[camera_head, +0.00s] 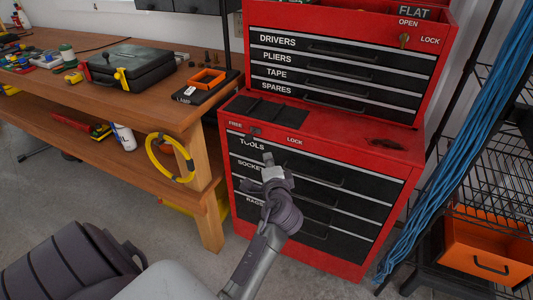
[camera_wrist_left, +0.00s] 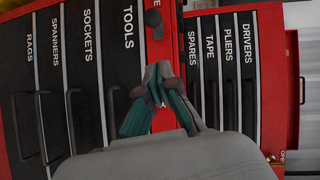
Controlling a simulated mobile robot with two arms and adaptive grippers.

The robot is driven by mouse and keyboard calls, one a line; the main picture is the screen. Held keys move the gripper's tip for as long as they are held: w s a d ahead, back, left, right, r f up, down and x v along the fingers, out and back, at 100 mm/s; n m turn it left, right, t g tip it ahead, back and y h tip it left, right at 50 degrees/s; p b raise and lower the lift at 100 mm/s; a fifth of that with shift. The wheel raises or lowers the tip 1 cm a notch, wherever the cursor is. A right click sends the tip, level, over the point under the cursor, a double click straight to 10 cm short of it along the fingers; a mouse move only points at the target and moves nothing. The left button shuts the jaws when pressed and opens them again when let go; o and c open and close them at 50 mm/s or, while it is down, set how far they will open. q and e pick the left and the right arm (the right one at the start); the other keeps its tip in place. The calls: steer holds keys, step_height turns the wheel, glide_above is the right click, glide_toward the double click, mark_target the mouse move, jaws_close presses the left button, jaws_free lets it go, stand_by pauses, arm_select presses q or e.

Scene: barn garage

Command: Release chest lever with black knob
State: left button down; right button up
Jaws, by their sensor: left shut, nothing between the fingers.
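The red tool chest (camera_head: 330,135) stands ahead, with FREE and LOCK printed on the front lip of its lower cabinet. A small black knob (camera_head: 255,131) sits between these words, nearer FREE. The knob also shows in the left wrist view (camera_wrist_left: 152,18) near the top edge, on the red strip beside the TOOLS drawer. My left gripper (camera_head: 268,160) is in front of the TOOLS drawer, below and slightly right of the knob. In the left wrist view its fingers (camera_wrist_left: 160,75) are shut and empty, apart from the knob. My right gripper is not in view.
A wooden workbench (camera_head: 130,75) stands at left with a dark case (camera_head: 130,65) and an orange tray (camera_head: 207,77). A yellow ring (camera_head: 171,158) hangs at its front edge. Blue cables (camera_head: 445,130) and a wire rack (camera_head: 500,150) stand at right.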

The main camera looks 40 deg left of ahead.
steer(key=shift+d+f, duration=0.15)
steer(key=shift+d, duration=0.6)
